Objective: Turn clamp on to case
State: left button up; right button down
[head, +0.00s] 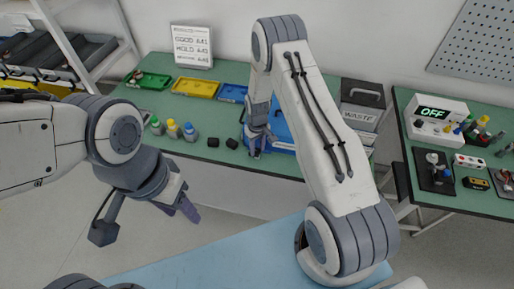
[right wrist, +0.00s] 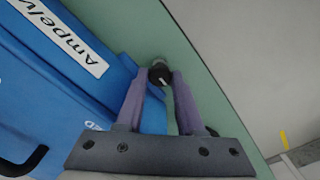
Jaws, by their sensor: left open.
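The blue case (head: 283,132) stands on the green table, partly hidden behind my right arm. In the right wrist view the case (right wrist: 40,85) fills the left side, with a white label and a black handle. My right gripper (head: 257,148) points down beside it. In the right wrist view my right gripper (right wrist: 160,82) has a small dark round part with a white mark (right wrist: 160,74) between its fingertips. It may be the clamp's dial; I cannot tell whether the fingers press on it. My left gripper (head: 148,220) is open and empty, in front of the table.
Several small bottles (head: 173,129) and black blocks (head: 213,142) stand left of my right gripper. Green, yellow and blue trays (head: 195,87) lie behind. A grey waste bin (head: 362,97) is at the right. A device showing OFF (head: 436,113) stands on the right table.

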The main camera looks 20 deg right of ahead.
jog(key=m+b, duration=0.2)
jog(key=m, duration=0.1)
jog(key=shift+f+m+b, duration=0.15)
jog(key=shift+m+b, duration=0.15)
jog(key=m+b, duration=0.2)
jog(key=m, duration=0.2)
jog(key=shift+m, duration=0.3)
jog(key=m+b, duration=0.2)
jog(key=m, duration=0.3)
jog(key=m+b, duration=0.1)
jog(key=m, duration=0.3)
jog(key=shift+m, duration=0.3)
jog(key=shift+r, duration=0.2)
jog(key=c, duration=0.5)
grip_release()
